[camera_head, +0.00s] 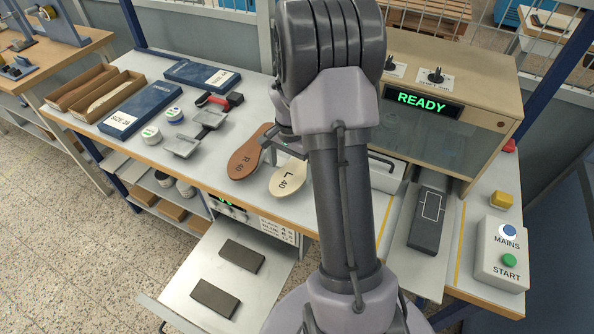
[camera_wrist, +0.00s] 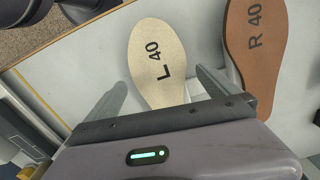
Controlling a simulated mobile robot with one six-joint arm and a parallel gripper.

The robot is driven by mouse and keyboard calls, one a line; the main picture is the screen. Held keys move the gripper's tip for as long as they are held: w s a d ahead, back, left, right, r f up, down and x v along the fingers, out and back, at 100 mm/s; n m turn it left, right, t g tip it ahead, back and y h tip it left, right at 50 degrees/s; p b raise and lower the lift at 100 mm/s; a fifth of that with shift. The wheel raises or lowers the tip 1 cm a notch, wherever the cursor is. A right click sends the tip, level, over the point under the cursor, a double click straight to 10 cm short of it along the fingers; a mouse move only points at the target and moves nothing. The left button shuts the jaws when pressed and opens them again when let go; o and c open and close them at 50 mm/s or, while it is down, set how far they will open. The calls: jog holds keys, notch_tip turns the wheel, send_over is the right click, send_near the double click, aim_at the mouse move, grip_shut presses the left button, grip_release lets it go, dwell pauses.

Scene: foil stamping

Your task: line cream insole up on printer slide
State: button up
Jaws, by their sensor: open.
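The cream insole (camera_head: 290,178), marked L 40, lies flat on the white bench top near its front edge. In the wrist view the cream insole (camera_wrist: 155,50) reaches down between the fingers of my gripper (camera_wrist: 160,92), which is open and empty. I cannot tell how high the fingers are above the bench. In the head view my arm hides most of the gripper. The printer slide (camera_head: 427,222) is a dark pad with a white outline, in front of the printer (camera_head: 450,110) at the right. Nothing lies on it. The printer display reads READY.
A brown insole (camera_head: 249,152), marked R 40, lies left of the cream one; it is close to the right finger in the wrist view (camera_wrist: 257,45). Blue boxes (camera_head: 140,108), jars and a tool stand further left. A control box (camera_head: 502,255) is right of the slide.

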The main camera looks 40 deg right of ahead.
jog(key=shift+f, duration=0.65)
jog(key=shift+r, duration=0.2)
jog(key=shift+c, duration=0.4)
jog(key=c, duration=1.3)
